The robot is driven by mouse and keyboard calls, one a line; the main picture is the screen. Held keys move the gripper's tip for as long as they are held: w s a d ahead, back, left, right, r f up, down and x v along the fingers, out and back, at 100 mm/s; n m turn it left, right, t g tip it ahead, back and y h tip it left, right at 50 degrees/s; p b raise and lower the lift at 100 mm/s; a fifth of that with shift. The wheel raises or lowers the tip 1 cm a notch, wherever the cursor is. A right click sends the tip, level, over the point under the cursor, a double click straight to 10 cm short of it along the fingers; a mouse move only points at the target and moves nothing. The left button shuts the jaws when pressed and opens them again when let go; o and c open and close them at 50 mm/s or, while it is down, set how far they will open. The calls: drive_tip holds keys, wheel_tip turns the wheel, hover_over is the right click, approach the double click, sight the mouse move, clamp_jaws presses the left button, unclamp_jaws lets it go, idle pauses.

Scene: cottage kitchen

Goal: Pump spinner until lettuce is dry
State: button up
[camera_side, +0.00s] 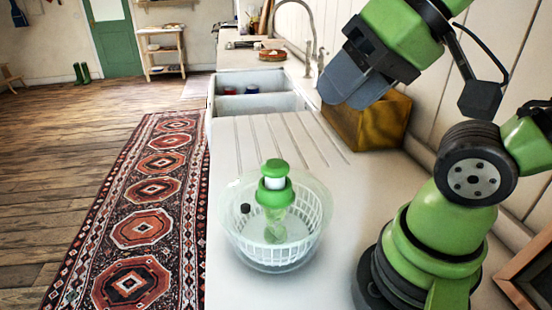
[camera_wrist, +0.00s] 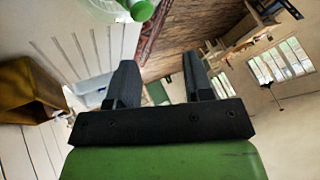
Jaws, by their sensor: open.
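The salad spinner (camera_side: 272,225) stands on the white counter in the side view, a clear bowl with a white basket inside. Its green pump knob (camera_side: 274,167) stands up at the centre on a white stem above a green collar. Pale green lettuce seems to show below the collar, though it is hard to tell. My gripper (camera_side: 345,95) is up and to the right of the spinner, well apart from it. In the wrist view my gripper (camera_wrist: 158,85) has its two fingers spread with nothing between them. The spinner's green knob (camera_wrist: 142,10) is partly cut off at the top edge there.
A wooden box (camera_side: 368,122) stands by the wall behind the spinner, just below my gripper. A white double sink (camera_side: 262,104) with a tap (camera_side: 310,62) lies further back. The ribbed drainer between spinner and sink is clear. The counter's left edge drops to the floor.

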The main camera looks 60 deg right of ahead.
drive_tip(key=shift+w+r, duration=0.15)
drive_tip(key=shift+w, duration=0.05)
drive_tip(key=c, duration=0.3)
drive_tip(key=w+g, duration=0.1)
drive_tip(key=w+r+m+g, duration=0.1)
drive_tip(key=w, duration=0.1)
drive_tip(key=shift+w+d+r+g+h, duration=0.1)
drive_tip(key=shift+w+r+g+h, duration=0.1)
drive_tip(key=shift+r+g+h, duration=0.15)
clamp_jaws()
drive_tip(key=w+m+g+h, duration=0.1)
drive_tip(key=w+m+g, duration=0.3)
drive_tip(key=w, duration=0.3)
drive_tip(key=shift+d+f, duration=0.15)
drive_tip(key=shift+d, duration=0.15)
drive_tip(key=shift+g, duration=0.25)
